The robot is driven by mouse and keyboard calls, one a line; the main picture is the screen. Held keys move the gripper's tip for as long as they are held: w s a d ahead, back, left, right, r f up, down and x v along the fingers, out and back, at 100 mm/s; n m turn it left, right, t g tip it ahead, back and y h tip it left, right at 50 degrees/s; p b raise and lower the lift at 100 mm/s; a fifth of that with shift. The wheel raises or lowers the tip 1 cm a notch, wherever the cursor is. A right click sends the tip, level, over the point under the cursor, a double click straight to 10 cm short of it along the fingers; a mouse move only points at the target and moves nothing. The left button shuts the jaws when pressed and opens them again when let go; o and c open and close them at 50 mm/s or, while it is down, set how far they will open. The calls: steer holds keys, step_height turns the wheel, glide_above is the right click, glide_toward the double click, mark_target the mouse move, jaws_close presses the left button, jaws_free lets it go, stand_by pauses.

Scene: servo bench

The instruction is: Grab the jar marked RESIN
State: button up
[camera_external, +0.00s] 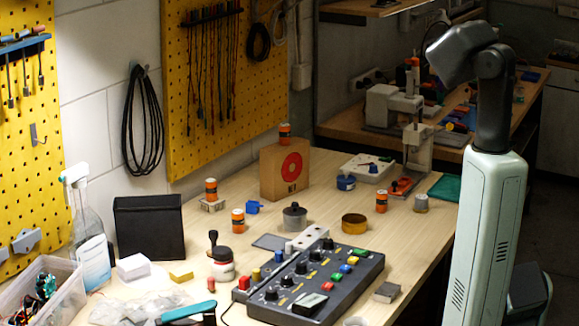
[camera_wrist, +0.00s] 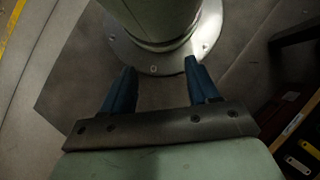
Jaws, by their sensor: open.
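Several small orange jars with dark bands show in the external view. One jar (camera_external: 285,133) stands on a cardboard box, one jar (camera_external: 211,189) on a small block, one jar (camera_external: 238,221) on the bench left of centre, and one jar (camera_external: 381,202) on the bench at the right. A white jar (camera_external: 222,271) with a red band and dark top stands nearer the front. I cannot read any label, so I cannot tell which is marked RESIN. My gripper (camera_wrist: 159,66) is open and empty in the wrist view, pointing toward my own base, away from the jars.
The wooden bench (camera_external: 325,195) carries a control box (camera_external: 318,280) with coloured buttons, a cardboard box (camera_external: 270,172) with a red ring, a black box (camera_external: 148,228), a round tin (camera_external: 355,224) and a spray bottle (camera_external: 88,215). A second cluttered bench stands behind.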

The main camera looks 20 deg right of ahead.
steer(key=shift+o, duration=0.3)
steer(key=shift+o, duration=0.9)
